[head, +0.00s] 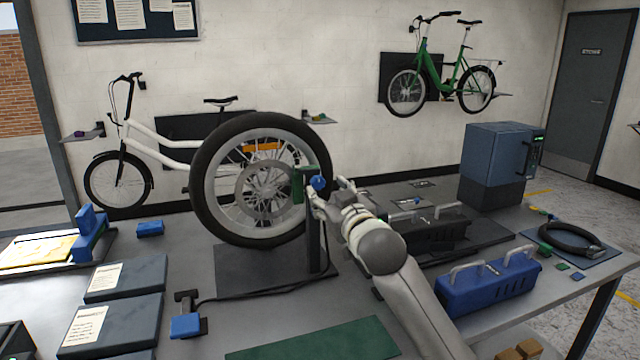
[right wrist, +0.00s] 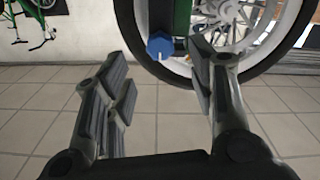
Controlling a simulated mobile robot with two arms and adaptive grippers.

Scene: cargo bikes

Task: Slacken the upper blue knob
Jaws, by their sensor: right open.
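A blue knob (head: 319,183) sits on a green block (head: 304,183) at the top of a dark stand (head: 314,238) beside a large spoked wheel. I make out only this one blue knob on the stand. My right gripper (head: 328,194) is open at the knob, its fingers pointing toward it. In the right wrist view the knob (right wrist: 160,46) has a small white mark low on its face. It appears between the tips of the open right gripper (right wrist: 157,62), a little nearer the right finger; I see no contact. My left gripper is not in view.
The wheel (head: 205,180) stands close left of the knob. A black toolbox (head: 425,236) and a blue toolbox (head: 487,290) are right of my arm. A green mat (head: 315,342) lies at the front, and a blue-topped device (head: 186,326) with a cable is left.

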